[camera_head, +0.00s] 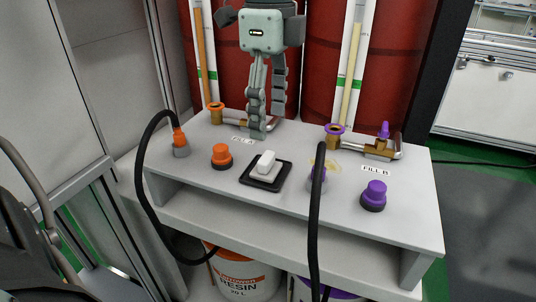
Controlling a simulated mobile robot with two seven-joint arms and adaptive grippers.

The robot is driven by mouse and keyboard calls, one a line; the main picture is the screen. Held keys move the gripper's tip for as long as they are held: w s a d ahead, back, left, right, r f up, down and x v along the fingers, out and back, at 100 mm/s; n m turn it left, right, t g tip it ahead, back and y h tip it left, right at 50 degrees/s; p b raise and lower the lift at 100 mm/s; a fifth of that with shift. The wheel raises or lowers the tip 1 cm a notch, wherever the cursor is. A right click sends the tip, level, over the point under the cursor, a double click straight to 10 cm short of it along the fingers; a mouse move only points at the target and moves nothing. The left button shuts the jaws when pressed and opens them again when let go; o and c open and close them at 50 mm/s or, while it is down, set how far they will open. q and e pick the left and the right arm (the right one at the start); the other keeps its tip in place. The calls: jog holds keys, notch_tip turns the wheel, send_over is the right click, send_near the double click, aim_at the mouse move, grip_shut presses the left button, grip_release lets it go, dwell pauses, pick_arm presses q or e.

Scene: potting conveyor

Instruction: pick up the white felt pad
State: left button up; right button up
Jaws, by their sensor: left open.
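The white felt pad (266,163) is a small pale block on a black tray (247,181) in the middle of the light grey bench top. My left gripper (267,128) points down from the top of the head view. Its two fingers are apart and empty, and its tips show behind the pad, near the FILL A label. The gripper and the pad look apart; the height of the tips over the bench is hard to tell. My right gripper is not in view.
An orange cap (221,155) stands left of the tray, a purple cap (374,195) to the right. Black hoses (144,165) hang over the front edge on both sides. Brass valves (378,148) line the back, before red drums (404,65). A resin bucket (246,283) stands below.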

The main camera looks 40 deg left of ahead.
aim_at(266, 156)
pick_arm(q)
jog(key=shift+s+f, duration=0.1)
jog(key=shift+f, duration=0.4)
notch_tip(266, 156, down, 6)
jog(key=shift+s+a+r, duration=0.15)
jog(key=shift+r, duration=0.05)
jog(key=shift+f, duration=0.45)
jog(key=c, duration=1.1)
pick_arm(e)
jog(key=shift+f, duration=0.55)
pick_arm(q)
jog(key=shift+c, duration=0.2)
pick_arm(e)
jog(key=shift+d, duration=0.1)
